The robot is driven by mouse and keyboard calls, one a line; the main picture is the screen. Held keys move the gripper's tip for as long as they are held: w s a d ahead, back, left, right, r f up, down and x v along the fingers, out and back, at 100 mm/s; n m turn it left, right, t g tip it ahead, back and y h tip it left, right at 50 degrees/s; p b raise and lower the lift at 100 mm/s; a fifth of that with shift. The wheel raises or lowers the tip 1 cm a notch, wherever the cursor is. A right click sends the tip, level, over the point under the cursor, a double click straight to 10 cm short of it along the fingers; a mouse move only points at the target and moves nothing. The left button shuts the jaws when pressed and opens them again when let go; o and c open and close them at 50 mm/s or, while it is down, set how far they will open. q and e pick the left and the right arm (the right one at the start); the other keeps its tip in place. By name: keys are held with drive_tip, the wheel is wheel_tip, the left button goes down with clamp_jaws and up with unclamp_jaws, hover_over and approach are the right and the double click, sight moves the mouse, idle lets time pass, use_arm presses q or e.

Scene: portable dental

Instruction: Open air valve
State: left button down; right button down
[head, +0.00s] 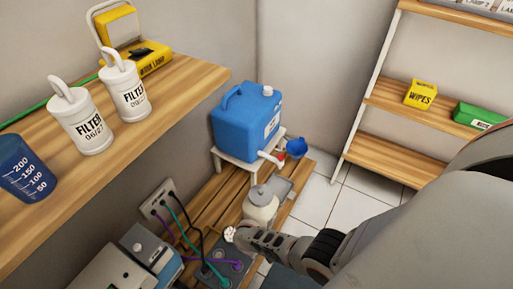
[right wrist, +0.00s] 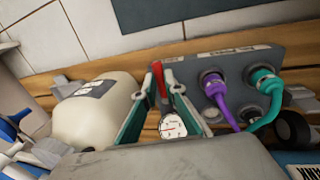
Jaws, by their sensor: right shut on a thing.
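A red valve lever (right wrist: 160,78) stands at the left end of a grey connection block (right wrist: 222,63) in the right wrist view. A round white pressure gauge (right wrist: 173,125) shows just below the lever. My right gripper (right wrist: 162,92) has its green-lined fingers on both sides of the red lever and is shut on it. In the head view my right gripper (head: 240,237) is low over the grey block (head: 208,270) and hides the lever. My left gripper is not in view.
Purple and teal hoses (right wrist: 222,100) plug into the block right of the lever. A cream tank (right wrist: 95,112) is close on the left. A blue water container (head: 240,122) stands behind on a small white stand. A wooden shelf with filters (head: 80,122) overhangs the left.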

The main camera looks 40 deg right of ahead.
drive_tip(key=shift+s+a, duration=0.1)
drive_tip(key=c, duration=2.1)
unclamp_jaws()
drive_tip(key=shift+f, duration=0.1)
